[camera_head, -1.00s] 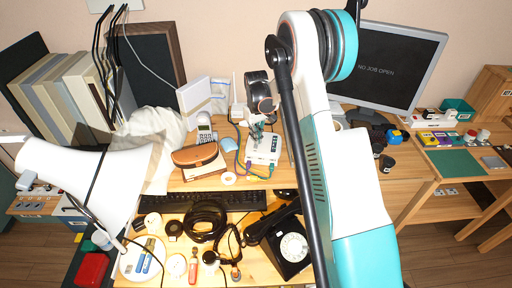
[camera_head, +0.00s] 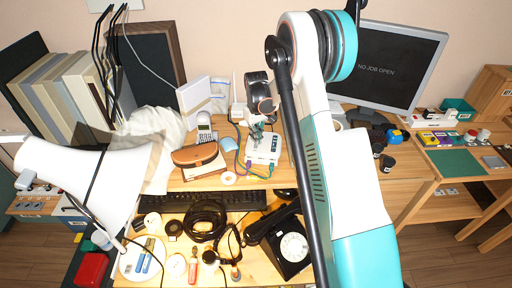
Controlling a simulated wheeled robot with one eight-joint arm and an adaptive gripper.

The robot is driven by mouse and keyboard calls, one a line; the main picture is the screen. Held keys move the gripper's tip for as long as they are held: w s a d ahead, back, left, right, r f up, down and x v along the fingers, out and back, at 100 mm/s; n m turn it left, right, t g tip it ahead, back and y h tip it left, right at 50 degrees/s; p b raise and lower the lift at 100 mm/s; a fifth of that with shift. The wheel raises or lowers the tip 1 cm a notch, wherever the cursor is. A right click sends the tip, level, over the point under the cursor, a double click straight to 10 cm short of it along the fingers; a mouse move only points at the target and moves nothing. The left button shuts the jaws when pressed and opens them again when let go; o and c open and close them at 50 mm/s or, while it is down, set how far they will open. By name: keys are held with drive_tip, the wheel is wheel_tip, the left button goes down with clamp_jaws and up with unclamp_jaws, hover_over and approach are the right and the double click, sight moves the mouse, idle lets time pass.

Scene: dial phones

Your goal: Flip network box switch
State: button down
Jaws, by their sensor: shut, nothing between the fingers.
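The network box (camera_head: 262,151) is a small white box on the raised desk shelf, left of my arm. Cables plug into its near side, and small dark marks show on its top. Its switch is too small to make out. My gripper (camera_head: 256,131) is shut and empty, pointing down at the far part of the box top. The tips overlap the box in this view, and I cannot tell whether they touch it.
A brown case (camera_head: 199,160) and a cordless phone (camera_head: 205,128) stand left of the box. A black rotary phone (camera_head: 287,241) and a keyboard (camera_head: 215,201) lie nearer. A monitor (camera_head: 385,66) stands at the right. My arm hides the desk's middle right.

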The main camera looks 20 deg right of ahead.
drive_tip(key=shift+f+b, duration=0.55)
drive_tip(key=shift+f, duration=0.35)
idle(0.3)
drive_tip(key=shift+r, duration=0.1)
drive_tip(key=shift+r+p, duration=1.65)
drive_tip(key=shift+r, duration=1.8)
